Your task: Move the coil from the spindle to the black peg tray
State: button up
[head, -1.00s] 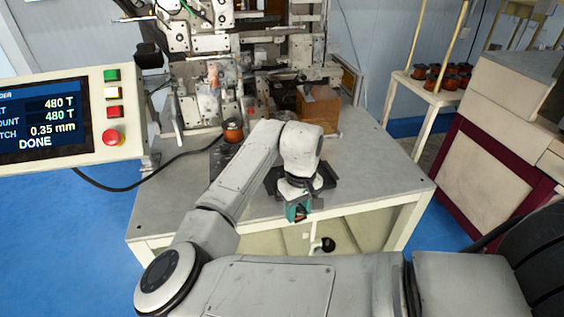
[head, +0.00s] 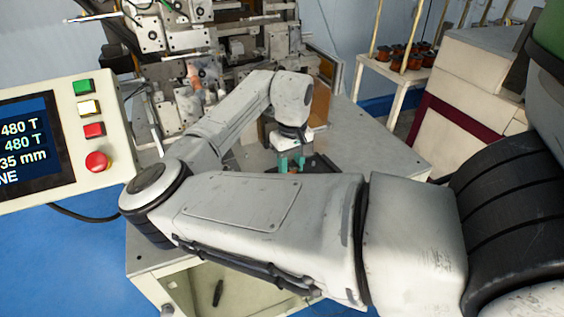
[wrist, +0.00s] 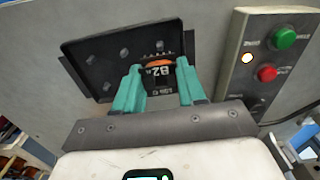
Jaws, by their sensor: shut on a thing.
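The coil (wrist: 158,63), with an orange winding and a black face with white figures, sits between the teal fingers of my gripper (wrist: 161,75), which is shut on it. The black peg tray (wrist: 88,65) lies behind the coil in the wrist view, with several dark pegs showing on its bare left part. The coil overlaps the tray's right part in that view; I cannot tell whether it touches a peg or the tray floor. In the head view, my gripper (head: 290,164) is low over the table, and my arm hides most of the tray. I cannot make out the spindle.
A box with green and red buttons (wrist: 262,62) stands right of the tray in the wrist view. The winding machine (head: 200,75) stands at the back of the table. A console (head: 60,150) is at left. A shelf with several coils (head: 405,57) is at back right.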

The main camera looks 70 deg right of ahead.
jog(key=shift+f+b, duration=2.25)
jog(key=shift+f, duration=0.15)
jog(key=shift+a+p, duration=0.1)
jog(key=shift+p, duration=0.35)
jog(key=shift+f, duration=0.2)
jog(key=shift+f, duration=0.35)
jog(key=shift+f+b, duration=0.4)
jog(key=shift+f, duration=0.15)
jog(key=o, duration=1.1)
notch_tip(320, 180, up, 11)
jog(key=shift+f+b, duration=0.1)
jog(key=shift+b, duration=0.35)
